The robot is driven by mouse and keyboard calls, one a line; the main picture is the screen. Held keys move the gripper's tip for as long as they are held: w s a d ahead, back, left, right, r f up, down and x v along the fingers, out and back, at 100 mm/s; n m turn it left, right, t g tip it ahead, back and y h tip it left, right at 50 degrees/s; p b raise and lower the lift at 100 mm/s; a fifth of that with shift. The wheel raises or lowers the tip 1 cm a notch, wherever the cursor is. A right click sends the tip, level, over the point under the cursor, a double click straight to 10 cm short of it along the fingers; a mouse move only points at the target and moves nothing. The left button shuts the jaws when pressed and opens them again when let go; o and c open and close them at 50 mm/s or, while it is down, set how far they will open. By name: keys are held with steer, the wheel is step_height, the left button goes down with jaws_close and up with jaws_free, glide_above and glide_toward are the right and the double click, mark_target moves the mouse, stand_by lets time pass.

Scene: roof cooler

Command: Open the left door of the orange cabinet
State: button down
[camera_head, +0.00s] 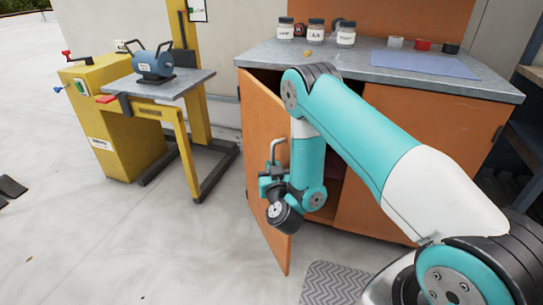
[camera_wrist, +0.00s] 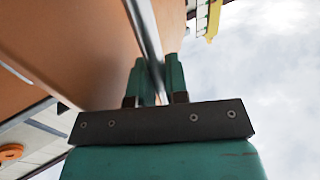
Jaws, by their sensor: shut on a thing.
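The orange cabinet (camera_head: 400,120) stands at the centre right under a grey worktop. Its left door (camera_head: 258,125) is swung outward, with a dark gap behind my arm. The door also shows as an orange panel in the wrist view (camera_wrist: 75,45). A metal door handle (camera_head: 281,143) is on the door's face; it also runs between my fingers in the wrist view (camera_wrist: 143,30). My gripper (camera_head: 272,172) is shut on the handle, and its fingers show in the wrist view (camera_wrist: 156,78). My arm hides part of the opening.
Several jars (camera_head: 316,31), small pots (camera_head: 423,45) and a blue mat (camera_head: 425,64) are on the worktop. A yellow bench with a blue grinder (camera_head: 153,65) stands left. A grey patterned mat (camera_head: 335,284) lies in front.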

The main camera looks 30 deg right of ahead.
steer(key=shift+a+r+h+p, duration=0.15)
steer(key=shift+a+h+p, duration=0.15)
steer(key=shift+a+p, duration=0.05)
steer(key=c, duration=1.2)
jaws_free()
steer(key=shift+a, duration=0.1)
steer(key=shift+o, duration=0.2)
steer(key=shift+s+f+b, duration=0.1)
steer(key=shift+f+b, duration=0.1)
steer(key=shift+b, duration=0.1)
